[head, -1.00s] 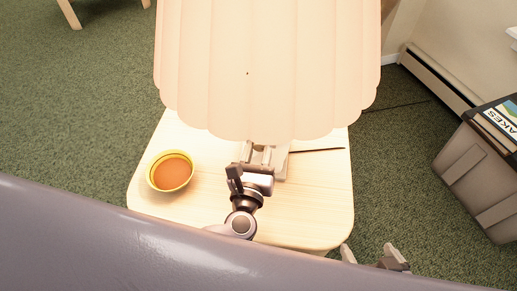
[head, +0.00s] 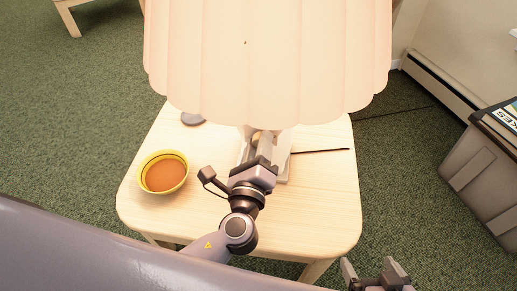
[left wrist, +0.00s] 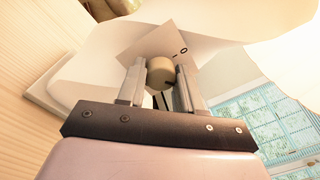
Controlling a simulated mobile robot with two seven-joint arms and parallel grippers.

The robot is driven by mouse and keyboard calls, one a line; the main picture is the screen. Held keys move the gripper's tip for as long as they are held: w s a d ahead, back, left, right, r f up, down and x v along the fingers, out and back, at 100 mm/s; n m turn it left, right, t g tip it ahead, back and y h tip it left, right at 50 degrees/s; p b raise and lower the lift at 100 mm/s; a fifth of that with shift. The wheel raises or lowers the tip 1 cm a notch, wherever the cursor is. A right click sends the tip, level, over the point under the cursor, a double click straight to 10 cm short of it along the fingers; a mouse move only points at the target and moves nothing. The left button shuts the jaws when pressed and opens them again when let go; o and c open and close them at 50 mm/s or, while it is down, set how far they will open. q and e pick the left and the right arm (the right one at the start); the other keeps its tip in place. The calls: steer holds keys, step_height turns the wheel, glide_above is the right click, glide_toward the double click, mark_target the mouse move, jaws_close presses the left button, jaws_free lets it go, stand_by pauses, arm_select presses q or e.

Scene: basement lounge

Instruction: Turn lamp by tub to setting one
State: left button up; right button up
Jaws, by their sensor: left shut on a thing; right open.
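The lamp's large cream pleated shade (head: 265,65) fills the top middle of the head view. Its pale base (head: 283,168) stands on the small wooden table under the shade, partly hidden. My left gripper (head: 262,148) reaches under the shade's front edge. In the left wrist view, a round beige knob (left wrist: 160,70) with a dark notch sits between its fingertips (left wrist: 160,82), which are shut on it. A plate (left wrist: 165,42) with dark marks, a ring and a short dash, shows behind the knob. My right gripper (head: 375,274) is open and empty at the bottom edge, clear of the table.
A yellow bowl of orange-brown contents (head: 163,173) stands on the wooden table (head: 320,215) at left. A grey tub (head: 485,172) with a printed item on top stands at right. A dark cord (head: 320,151) runs right from the lamp base. Green carpet surrounds the table.

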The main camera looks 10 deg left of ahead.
arm_select(q)
steer(key=shift+r+n, duration=0.1)
steer(key=shift+n, duration=0.3)
arm_select(e)
steer(key=shift+f, duration=0.3)
arm_select(q)
steer(key=o, duration=1)
